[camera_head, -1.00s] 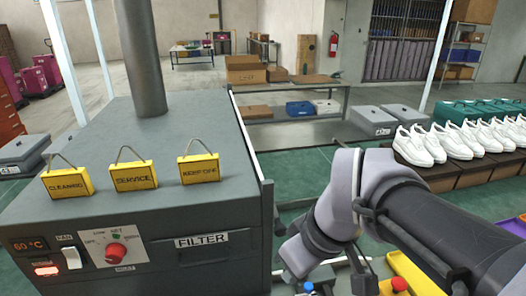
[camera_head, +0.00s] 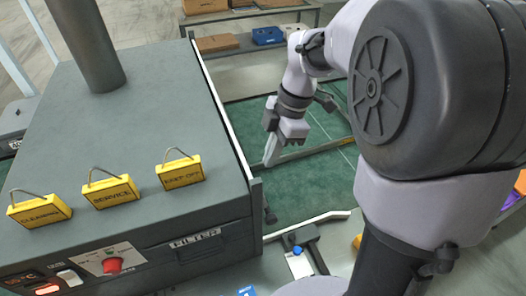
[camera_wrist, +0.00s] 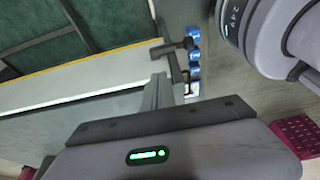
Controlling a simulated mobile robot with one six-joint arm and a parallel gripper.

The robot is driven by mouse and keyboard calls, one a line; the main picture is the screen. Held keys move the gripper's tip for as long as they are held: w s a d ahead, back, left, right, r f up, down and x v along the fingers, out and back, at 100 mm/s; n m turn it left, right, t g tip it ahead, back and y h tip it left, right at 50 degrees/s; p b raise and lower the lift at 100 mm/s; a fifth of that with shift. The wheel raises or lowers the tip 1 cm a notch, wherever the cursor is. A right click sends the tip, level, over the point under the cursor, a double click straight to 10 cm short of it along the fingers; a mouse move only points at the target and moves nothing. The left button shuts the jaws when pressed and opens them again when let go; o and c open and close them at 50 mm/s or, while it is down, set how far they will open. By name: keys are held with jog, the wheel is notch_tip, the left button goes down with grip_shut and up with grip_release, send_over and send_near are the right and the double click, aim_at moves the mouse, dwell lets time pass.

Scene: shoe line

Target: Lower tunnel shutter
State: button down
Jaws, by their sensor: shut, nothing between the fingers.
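The tunnel is a grey box (camera_head: 130,130) with a round pipe on top, at the left of the head view. A thin upright panel with a pale top edge (camera_head: 222,120) runs along its right side; it may be the shutter, and I cannot tell its handle. My gripper (camera_head: 285,130) is to the right of this panel, apart from it in the picture, pointing down over the green floor. It is shut and empty. In the wrist view my gripper's narrow fingers (camera_wrist: 157,92) show together above its dark body.
Three yellow tags, cleaning (camera_head: 40,211), service (camera_head: 111,191) and keep off (camera_head: 180,171), stand on the tunnel top. A red knob (camera_head: 112,265) is on its front. A low frame (camera_head: 310,148) lies beyond my gripper. A blue button (camera_head: 297,251) is at the bottom.

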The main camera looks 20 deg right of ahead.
jog(key=b+x, duration=0.1)
jog(key=x, duration=0.2)
jog(key=b+x, duration=0.1)
jog(key=x, duration=0.3)
jog(key=b+x, duration=0.1)
jog(key=x, duration=0.2)
jog(key=shift+s+d+f, duration=0.1)
jog(key=shift+d+f, duration=0.2)
jog(key=shift+d, duration=0.05)
jog(key=shift+f, duration=0.4)
